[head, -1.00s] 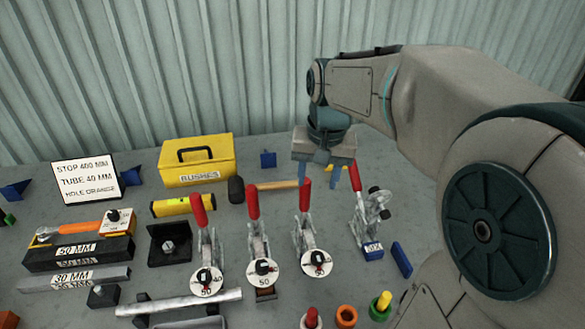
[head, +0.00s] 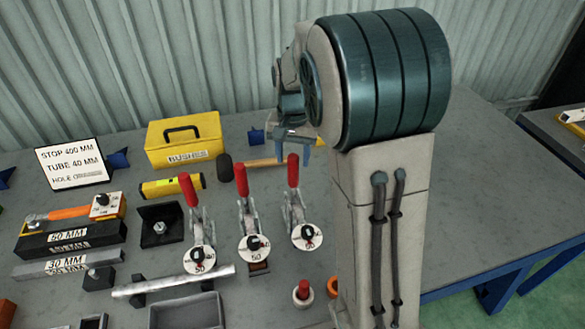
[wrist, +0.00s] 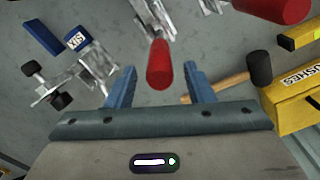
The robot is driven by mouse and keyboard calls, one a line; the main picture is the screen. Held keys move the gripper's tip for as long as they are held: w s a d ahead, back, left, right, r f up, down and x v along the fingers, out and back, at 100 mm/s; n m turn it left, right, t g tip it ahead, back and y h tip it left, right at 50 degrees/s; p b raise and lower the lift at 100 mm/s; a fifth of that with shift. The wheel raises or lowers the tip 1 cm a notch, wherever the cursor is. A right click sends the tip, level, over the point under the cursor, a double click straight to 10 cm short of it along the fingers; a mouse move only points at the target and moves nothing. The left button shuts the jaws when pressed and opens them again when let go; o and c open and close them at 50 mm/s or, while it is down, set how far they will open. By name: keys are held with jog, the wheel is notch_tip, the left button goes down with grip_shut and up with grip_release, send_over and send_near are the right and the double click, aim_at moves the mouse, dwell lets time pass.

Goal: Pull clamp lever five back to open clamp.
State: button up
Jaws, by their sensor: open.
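Three toggle clamps with upright red levers stand in a row in the head view: the left lever (head: 188,190), the middle lever (head: 241,180) and the right lever (head: 293,171). Round tags hang at their front; I cannot tell which is five. My gripper (head: 294,150) is open just behind the top of the right lever. In the wrist view a red lever tip (wrist: 160,64) shows between the spread fingers of my gripper (wrist: 158,72), without visible contact. A further clamp with a blue labelled block (wrist: 76,42) is at left there; my arm hides it in the head view.
A yellow bushes box (head: 184,138) and a wooden-handled hammer (head: 262,162) lie behind the clamps. The table's right side (head: 480,190) is clear.

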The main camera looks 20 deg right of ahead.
aim_at(293, 169)
notch_tip(293, 169, down, 5)
jog(key=shift+f, duration=0.1)
dwell(0.3)
grip_shut()
